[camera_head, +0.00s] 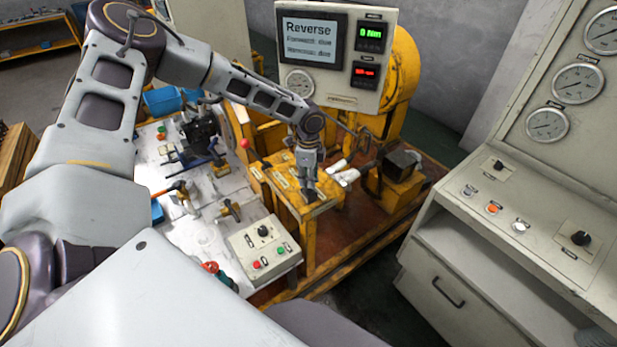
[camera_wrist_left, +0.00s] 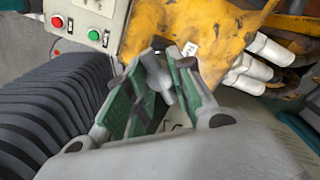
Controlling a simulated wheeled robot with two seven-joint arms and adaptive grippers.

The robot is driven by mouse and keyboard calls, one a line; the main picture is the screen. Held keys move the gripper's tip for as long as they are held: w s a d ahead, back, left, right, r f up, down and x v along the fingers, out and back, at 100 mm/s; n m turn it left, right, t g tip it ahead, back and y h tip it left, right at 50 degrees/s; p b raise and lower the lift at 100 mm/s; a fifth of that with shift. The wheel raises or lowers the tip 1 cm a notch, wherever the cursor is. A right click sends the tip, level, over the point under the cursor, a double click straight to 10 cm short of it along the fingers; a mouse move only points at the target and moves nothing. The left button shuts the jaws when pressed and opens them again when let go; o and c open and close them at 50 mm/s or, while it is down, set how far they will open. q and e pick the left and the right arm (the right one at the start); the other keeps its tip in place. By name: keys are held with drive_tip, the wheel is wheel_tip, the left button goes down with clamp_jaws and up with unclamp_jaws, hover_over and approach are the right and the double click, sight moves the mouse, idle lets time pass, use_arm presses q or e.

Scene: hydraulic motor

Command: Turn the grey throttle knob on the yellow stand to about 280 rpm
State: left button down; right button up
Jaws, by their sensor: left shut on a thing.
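The yellow stand (camera_head: 318,209) is right of centre in the head view, and its top also shows in the wrist view (camera_wrist_left: 215,22). My left gripper (camera_head: 309,192) reaches down onto the top of the stand from above. In the left wrist view its green-padded fingers (camera_wrist_left: 166,66) are shut around the grey throttle knob (camera_wrist_left: 157,78). In the head view the fingers cover the knob, so its angle is hard to read there. The display (camera_head: 310,40) shows "Reverse" in large letters; its smaller lines are too small to read surely. My right gripper is not in view.
A grey control box (camera_head: 262,250) with red and green buttons stands left of the stand. A white bench (camera_head: 205,232) with tools lies farther left. White fittings (camera_head: 343,175) are close right of the gripper. A large gauge console (camera_head: 455,213) stands at the right.

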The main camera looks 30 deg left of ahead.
use_arm(q)
drive_tip(key=shift+m+b, duration=0.6)
drive_tip(key=shift+b, duration=0.05)
drive_tip(key=c, duration=1.2)
unclamp_jaws()
drive_tip(key=shift+o, duration=0.2)
wheel_tip(320, 180, up, 12)
